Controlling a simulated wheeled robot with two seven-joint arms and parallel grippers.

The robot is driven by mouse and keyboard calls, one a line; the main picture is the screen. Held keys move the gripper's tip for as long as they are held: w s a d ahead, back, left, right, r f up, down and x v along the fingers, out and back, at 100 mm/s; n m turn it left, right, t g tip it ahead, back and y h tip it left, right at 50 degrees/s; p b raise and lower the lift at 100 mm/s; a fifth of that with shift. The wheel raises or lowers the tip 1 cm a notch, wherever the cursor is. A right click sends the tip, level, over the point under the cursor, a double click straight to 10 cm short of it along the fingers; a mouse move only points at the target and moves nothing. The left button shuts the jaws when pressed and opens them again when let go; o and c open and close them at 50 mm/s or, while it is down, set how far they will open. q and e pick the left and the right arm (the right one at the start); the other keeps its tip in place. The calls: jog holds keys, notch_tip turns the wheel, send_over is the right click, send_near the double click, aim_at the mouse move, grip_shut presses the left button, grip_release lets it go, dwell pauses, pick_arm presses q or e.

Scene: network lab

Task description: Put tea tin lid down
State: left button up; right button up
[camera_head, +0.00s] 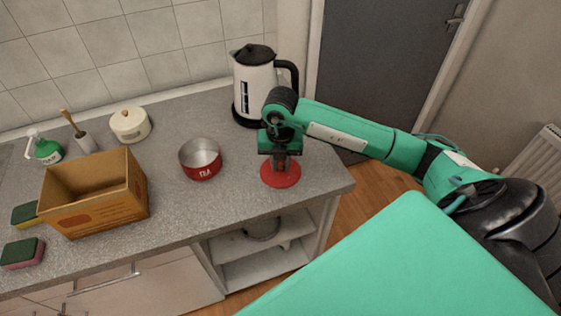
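The red tea tin (201,172) stands open on the grey counter, with its pale inside showing and "TEA" on its front. Its round red lid (281,181) is to the right of the tin, flat, near the counter's right end. My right gripper (281,165) points down over the lid's middle and appears shut on its knob, which the fingers mostly hide. I cannot tell whether the lid touches the counter or hangs just above it. My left gripper is out of view.
A white and black kettle (257,84) stands behind my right gripper. A cardboard box (97,201), a cream lidded pot (130,125), a brush (78,133), a green-and-white bottle (45,149) and sponges (23,253) are at left. The counter between tin and lid is clear.

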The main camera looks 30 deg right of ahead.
aim_at(280, 165)
jog(key=o, duration=0.3)
jog(key=shift+r, duration=0.15)
notch_tip(280, 165, up, 12)
jog(key=b, duration=0.2)
dwell(0.8)
